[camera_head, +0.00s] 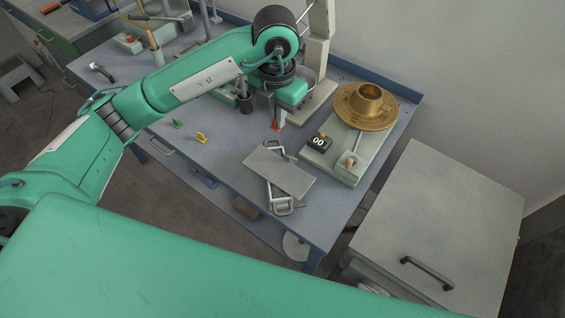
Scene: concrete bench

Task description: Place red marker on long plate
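The red marker (275,127) shows as a small red spot at the fingertips of my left gripper (277,117). The gripper points down at the bench from above, near the pale column. Whether its fingers are open or closed around the marker is too small to tell. The long plate (295,180) is a flat grey rectangle lying on the bench, below and slightly right of the gripper in the picture. A metal clamp (284,207) lies across or against the plate. My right gripper is not in view.
A scale-like instrument with a brass dish (362,108) and a small black display (319,142) stands right of the plate. Small yellow (201,137) and green (177,124) items stand left. A dark cup (246,104) is beside the gripper. Bare bench (225,158) lies left of the plate.

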